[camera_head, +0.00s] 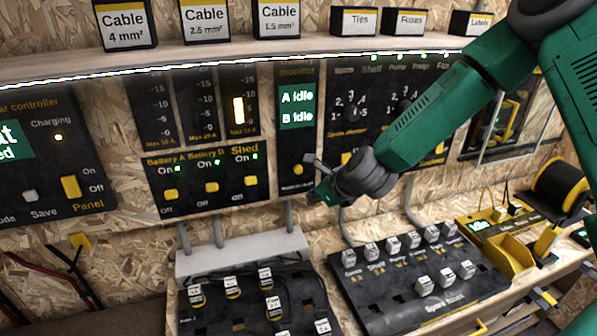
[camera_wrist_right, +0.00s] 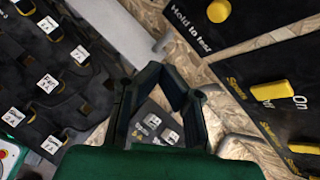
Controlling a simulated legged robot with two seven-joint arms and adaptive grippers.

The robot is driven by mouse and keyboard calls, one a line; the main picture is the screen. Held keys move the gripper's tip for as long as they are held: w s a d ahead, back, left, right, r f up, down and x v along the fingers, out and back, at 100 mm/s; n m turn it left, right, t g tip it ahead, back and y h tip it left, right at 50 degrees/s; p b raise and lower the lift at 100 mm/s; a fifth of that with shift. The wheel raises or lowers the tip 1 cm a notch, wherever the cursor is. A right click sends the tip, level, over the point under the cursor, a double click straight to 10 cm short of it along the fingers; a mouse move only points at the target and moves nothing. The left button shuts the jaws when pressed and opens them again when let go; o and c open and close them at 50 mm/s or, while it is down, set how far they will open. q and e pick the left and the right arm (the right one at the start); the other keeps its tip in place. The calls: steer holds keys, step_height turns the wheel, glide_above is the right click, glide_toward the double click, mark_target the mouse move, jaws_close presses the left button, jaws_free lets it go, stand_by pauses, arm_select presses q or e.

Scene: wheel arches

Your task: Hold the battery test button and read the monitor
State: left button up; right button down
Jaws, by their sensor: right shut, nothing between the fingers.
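The battery monitor (camera_head: 297,125) is a dark panel on the wall with a green screen (camera_head: 297,107) reading "A Idle" and "B Idle". Its yellow test button (camera_head: 297,170) sits low on the panel. In the right wrist view the yellow button (camera_wrist_right: 218,11) is at the top edge, beside the words "Hold to test". My right gripper (camera_head: 315,196) is just below and right of the button in the head view, apart from it as far as I can see. Its fingers (camera_wrist_right: 164,78) are shut and empty in the wrist view. My left gripper is not in view.
Battery switches (camera_head: 210,185) are left of the monitor, and a panel of knobs (camera_head: 370,110) is to its right. A shelf (camera_head: 220,62) with labelled boxes runs above. Below stand a fuse board (camera_head: 215,262) and a dark block of labelled switches (camera_head: 385,310). Grey conduits (camera_head: 289,215) run below the panels.

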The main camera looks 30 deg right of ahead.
steer(key=w+d, duration=0.1)
steer(key=w, duration=0.6)
steer(key=shift+w+d, duration=0.25)
steer(key=shift+d, duration=0.1)
stand_by(1.1)
steer(key=shift+w+d+r, duration=0.1)
steer(key=shift+w, duration=0.25)
steer(key=shift+w+d, duration=0.1)
steer(key=shift+w, duration=0.35)
stand_by(0.5)
steer(key=shift+s, duration=0.1)
stand_by(2.1)
steer(key=shift+s+a, duration=0.2)
steer(key=shift+s, duration=0.6)
steer(key=shift+s+a, duration=0.2)
steer(key=shift+s, duration=0.6)
steer(key=shift+s+a, duration=0.2)
steer(key=shift+s, duration=0.65)
steer(key=shift+s+a, duration=0.2)
steer(key=shift+s, duration=0.6)
